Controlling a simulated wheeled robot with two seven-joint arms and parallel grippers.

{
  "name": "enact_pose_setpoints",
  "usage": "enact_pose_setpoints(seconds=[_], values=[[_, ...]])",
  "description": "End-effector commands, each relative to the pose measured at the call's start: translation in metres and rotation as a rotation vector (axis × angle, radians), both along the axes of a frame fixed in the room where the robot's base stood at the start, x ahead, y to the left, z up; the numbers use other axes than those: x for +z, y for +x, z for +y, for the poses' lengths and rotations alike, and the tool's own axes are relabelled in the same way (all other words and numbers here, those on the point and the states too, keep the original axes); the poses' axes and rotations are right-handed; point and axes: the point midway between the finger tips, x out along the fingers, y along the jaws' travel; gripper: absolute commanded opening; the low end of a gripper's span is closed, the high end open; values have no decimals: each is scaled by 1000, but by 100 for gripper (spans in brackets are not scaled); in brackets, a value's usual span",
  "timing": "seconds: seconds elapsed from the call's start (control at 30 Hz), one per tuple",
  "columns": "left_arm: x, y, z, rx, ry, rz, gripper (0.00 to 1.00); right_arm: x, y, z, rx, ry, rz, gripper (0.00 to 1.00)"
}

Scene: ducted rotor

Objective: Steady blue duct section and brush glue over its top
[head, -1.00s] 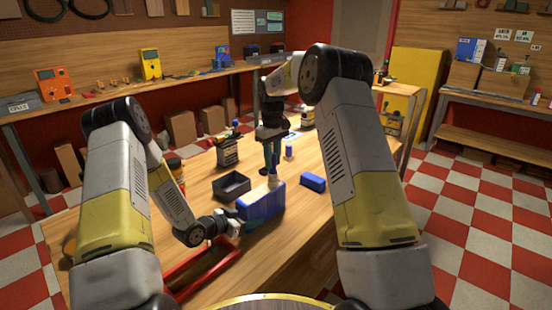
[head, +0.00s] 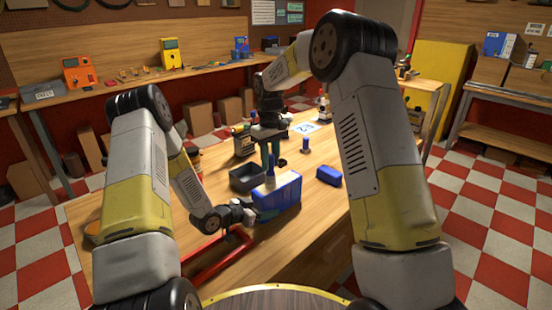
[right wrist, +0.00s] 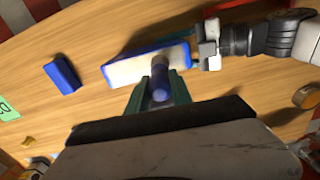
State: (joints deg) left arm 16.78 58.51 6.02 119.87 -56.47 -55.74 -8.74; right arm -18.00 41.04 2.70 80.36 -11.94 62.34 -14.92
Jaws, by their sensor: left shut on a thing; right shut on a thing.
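The blue duct section (head: 283,201) stands on the wooden table in the head view. Its top face is pale, and this pale face (right wrist: 125,67) with a blue rim also shows in the right wrist view. My left gripper (head: 246,212) is shut on the near left end of the section; it also shows at that end in the right wrist view (right wrist: 208,56). My right gripper (head: 270,153) points down above the section and is shut on the brush (head: 270,172). The brush's blue handle (right wrist: 160,88) sits between the green fingers.
A smaller blue block (head: 329,176) lies right of the section. A black tray (head: 246,180) is behind it, and a red frame (head: 213,261) lies in front. A small blue-topped bottle (head: 305,147) and a dark container (head: 243,143) stand farther back.

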Motion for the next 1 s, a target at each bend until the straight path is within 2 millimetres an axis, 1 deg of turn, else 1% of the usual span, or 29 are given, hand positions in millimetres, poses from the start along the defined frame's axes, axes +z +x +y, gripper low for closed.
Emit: enact_pose_setpoints(seconds=[0.1, 0.6, 0.67, 0.7, 0.73, 1.0], values=[[0, 0, 0, 0, -1, -1, 8, 0, -8, 9, 2, 0, 0, 0], [0, 0, 0, 0, -1, -1, 8, 0, -39, 42, 3, 0, 0, 0], [0, 0, 0, 0, -1, -1, 8, 5, -38, 41, 0, 1, -2, 0], [0, 0, 0, 0, -1, -1, 8, 16, -37, 41, 0, 2, -6, 0], [0, 0, 0, 0, -1, -1, 8, 21, -37, 41, 0, 2, -4, 0], [0, 0, 0, 0, -1, -1, 8, 43, -37, 41, 0, 1, -2, 0]])
